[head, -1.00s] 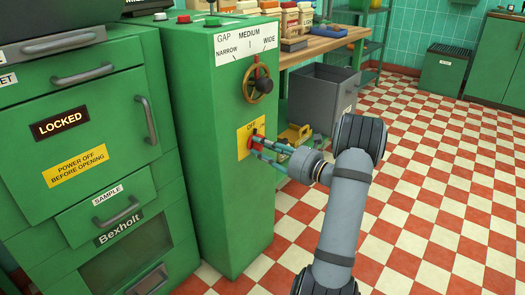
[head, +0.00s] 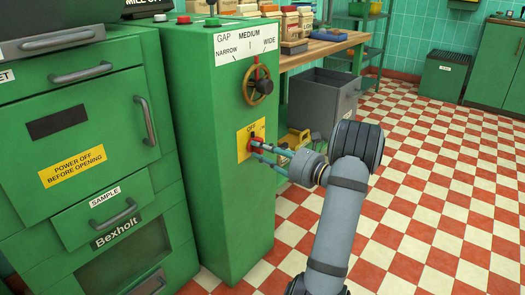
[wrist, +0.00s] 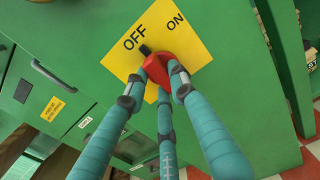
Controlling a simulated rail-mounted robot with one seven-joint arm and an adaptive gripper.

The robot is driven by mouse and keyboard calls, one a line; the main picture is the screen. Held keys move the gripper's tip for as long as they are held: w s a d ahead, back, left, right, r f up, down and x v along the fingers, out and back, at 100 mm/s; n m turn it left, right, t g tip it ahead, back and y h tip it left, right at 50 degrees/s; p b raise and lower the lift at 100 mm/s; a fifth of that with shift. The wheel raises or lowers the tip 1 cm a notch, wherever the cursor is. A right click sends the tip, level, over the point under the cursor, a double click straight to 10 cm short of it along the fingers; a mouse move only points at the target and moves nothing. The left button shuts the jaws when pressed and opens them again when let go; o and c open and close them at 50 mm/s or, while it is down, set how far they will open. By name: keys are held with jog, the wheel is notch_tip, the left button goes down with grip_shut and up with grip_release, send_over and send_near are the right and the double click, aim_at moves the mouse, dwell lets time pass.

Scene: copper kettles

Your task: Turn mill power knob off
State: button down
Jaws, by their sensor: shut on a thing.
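The red power knob (wrist: 157,65) sits on a yellow plate (wrist: 118,60) marked OFF and ON, on the green machine's front. Its black pointer points up-left, at the OFF label. My gripper (wrist: 161,76) is shut on the knob, its teal fingers around it in the wrist view; they partly hide it. In the head view the knob (head: 257,142) is small and my gripper (head: 259,151) reaches it from the right. A sign at the top left (head: 143,3) reads "MILL OFF", partly cut off. The dark panel (head: 58,121) on the left door is blank.
A gap handwheel (head: 258,86) is just above the knob. Door and drawer handles (head: 142,119) stick out at left. A grey open bin (head: 322,98) and a wooden table (head: 325,44) stand behind my arm. The checkered floor at right is clear.

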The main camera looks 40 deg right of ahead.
jog(key=c, duration=1.4)
grip_release()
jog(key=shift+c, duration=0.2)
jog(key=v, duration=1.2)
jog(key=shift+w, duration=0.15)
jog(key=x, duration=1.2)
